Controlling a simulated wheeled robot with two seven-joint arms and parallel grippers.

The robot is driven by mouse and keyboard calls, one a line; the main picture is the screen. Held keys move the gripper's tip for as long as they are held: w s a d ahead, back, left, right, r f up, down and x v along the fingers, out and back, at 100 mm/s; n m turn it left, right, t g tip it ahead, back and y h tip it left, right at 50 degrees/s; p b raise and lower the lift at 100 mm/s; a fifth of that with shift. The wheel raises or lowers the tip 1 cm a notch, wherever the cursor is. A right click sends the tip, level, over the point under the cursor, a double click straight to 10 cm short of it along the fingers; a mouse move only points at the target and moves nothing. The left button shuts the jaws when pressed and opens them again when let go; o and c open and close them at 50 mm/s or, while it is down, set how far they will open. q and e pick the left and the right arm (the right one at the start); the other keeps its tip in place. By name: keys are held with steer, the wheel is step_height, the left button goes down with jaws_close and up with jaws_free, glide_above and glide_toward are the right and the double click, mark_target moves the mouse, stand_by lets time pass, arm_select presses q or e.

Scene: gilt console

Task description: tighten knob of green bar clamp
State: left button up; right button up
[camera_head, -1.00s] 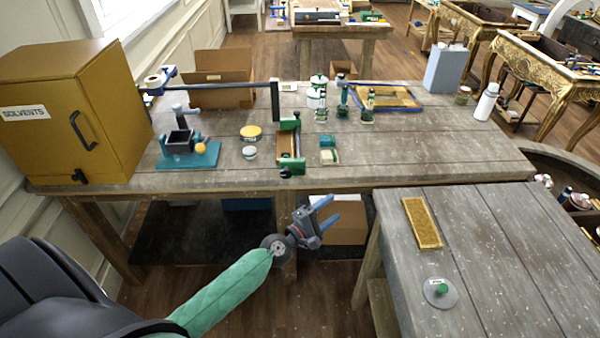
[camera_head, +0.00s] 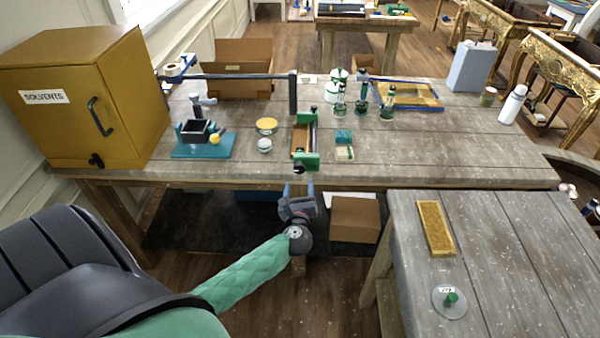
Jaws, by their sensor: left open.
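The green bar clamp (camera_head: 306,160) lies near the front edge of the long workbench (camera_head: 400,170), around a brown wooden piece (camera_head: 300,138). Its near end has a green block with a dark knob (camera_head: 300,168) at the bench edge. The fingers look apart from the knob, though I cannot tell the exact gap. My right gripper is not in view.
A teal vise (camera_head: 203,143) and small tins (camera_head: 267,125) stand left of the clamp. A black bar on a post (camera_head: 293,92) stands behind. A second table (camera_head: 500,260) is at the right.

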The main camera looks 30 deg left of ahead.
mark_target(300, 171)
arm_select(q)
steer(key=shift+w+a+r+p, duration=0.2)
steer(key=shift+w+a+p, duration=0.15)
steer(key=shift+w, duration=0.15)
steer(key=shift+w+a+r+p, duration=0.2)
steer(key=shift+w+a+p, duration=0.1)
steer(key=shift+w, duration=0.15)
steer(key=p+x, duration=0.2)
steer(key=x, duration=0.2)
steer(key=shift+w+f, duration=0.1)
steer(key=shift+f, duration=0.1)
steer(key=shift+w+a+f, duration=0.1)
steer(key=shift+w+a, duration=0.15)
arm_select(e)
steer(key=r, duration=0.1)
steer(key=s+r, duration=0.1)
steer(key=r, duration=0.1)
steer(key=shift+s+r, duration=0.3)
arm_select(q)
steer(key=c, duration=1)
